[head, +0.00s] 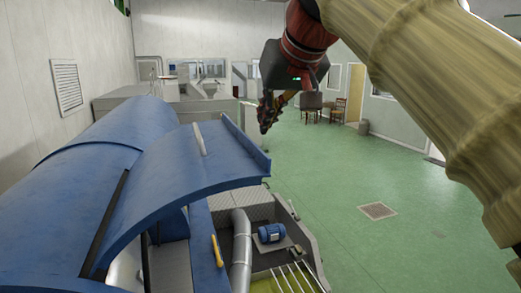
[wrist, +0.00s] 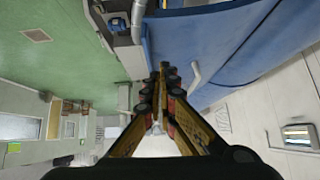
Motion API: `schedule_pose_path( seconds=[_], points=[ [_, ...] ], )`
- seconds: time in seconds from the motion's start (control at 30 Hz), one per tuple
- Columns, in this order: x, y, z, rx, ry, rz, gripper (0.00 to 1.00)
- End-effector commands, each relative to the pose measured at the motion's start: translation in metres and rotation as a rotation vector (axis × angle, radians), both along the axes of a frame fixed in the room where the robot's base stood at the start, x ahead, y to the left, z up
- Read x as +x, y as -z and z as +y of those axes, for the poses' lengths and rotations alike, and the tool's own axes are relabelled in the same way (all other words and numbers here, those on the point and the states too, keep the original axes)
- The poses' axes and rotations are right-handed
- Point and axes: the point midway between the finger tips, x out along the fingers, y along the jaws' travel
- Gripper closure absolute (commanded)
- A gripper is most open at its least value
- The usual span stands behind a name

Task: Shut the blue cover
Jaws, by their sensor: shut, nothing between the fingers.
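The blue cover (head: 195,172) is a curved panel on the blue machine in the head view. It stands raised, with a gap beneath it that shows the machine's inside. A pale handle bar (head: 199,140) sits on its upper face. In the wrist view the cover (wrist: 215,50) fills the upper right, with the pale handle (wrist: 195,78) near the fingertips. My gripper (head: 265,124) is beyond the cover's right end in the head view, apart from the handle. In the wrist view my gripper (wrist: 163,72) has its fingers together and empty.
A grey pipe (head: 241,250), a yellow handle (head: 217,250) and a small blue motor (head: 271,233) lie below the cover's right edge. A grey machine body (head: 130,100) stands behind. The green floor (head: 340,190) to the right is open, with a floor drain (head: 377,210).

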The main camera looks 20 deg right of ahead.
Motion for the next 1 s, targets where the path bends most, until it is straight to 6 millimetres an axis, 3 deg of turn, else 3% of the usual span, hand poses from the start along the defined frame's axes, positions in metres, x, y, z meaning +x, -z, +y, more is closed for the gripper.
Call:
schedule_pose_path(
  seconds=[0.1, 0.27, 0.73, 1.0],
  points=[
    [0.005, -0.009, 0.0, 0.001, 0.0, -0.006, 1.0],
    [0.014, 0.0, 0.0, 0.0, -0.001, -0.005, 1.0],
    [0.075, 0.062, 0.002, 0.001, -0.001, -0.005, 1.0],
    [0.074, 0.094, 0.003, 0.0, -0.001, -0.008, 1.0]
  ],
)
